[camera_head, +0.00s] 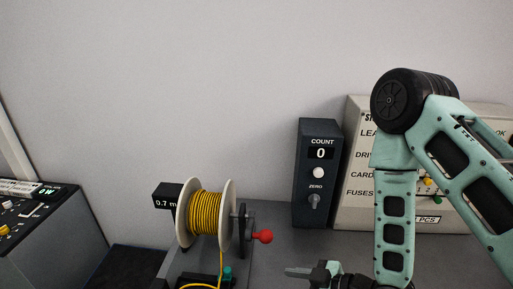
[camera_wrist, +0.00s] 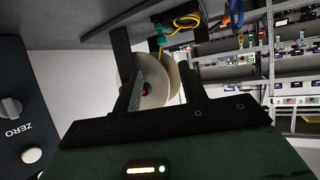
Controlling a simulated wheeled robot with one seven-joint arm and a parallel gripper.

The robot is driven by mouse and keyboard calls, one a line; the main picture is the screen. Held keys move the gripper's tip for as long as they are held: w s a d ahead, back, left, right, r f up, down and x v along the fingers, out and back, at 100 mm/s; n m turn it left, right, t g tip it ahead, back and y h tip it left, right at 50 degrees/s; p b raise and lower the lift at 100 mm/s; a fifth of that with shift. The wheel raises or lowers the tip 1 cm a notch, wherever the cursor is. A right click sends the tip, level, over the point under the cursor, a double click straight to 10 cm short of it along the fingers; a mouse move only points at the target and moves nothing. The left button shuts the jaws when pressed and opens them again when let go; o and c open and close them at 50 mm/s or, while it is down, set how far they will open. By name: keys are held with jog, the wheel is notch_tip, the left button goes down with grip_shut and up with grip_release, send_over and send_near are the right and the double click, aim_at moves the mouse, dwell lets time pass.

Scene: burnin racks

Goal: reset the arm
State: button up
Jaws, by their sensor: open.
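My arm, in pale green, reaches down on the right of the head view. My gripper (camera_head: 312,271) is at the bottom edge of that view, only partly in frame, beside the bench top. In the wrist view my gripper (camera_wrist: 160,95) has its two dark fingers apart, with nothing held between them. A cable spool (camera_wrist: 158,80) shows beyond and between the fingers there. In the head view the spool (camera_head: 205,213), wound with yellow cable, stands left of my gripper, clearly apart from it.
A red-knobbed crank (camera_head: 263,237) sticks out from the spool toward my gripper. A dark counter box (camera_head: 318,195) reading 0 and a beige labelled cabinet (camera_head: 358,215) stand behind. A grey console (camera_head: 50,245) is at left. In the wrist view, shelves (camera_wrist: 292,85) hold several small items.

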jog(key=s+d+r+m+g+h+b, duration=0.2)
jog(key=s+r+g+h+b, duration=0.1)
jog(key=s+r+h+b, duration=0.1)
jog(key=s+d+r+m+g+h+b, duration=0.2)
jog(key=s+r+h+b, duration=0.3)
jog(key=s, duration=0.4)
jog(key=shift+s+d+r+g+h+b, duration=0.2)
jog(key=shift+s+d+g+h+b, duration=0.15)
jog(key=shift+g+h+b, duration=0.4)
jog(key=shift+w, duration=0.1)
dwell(1.9)
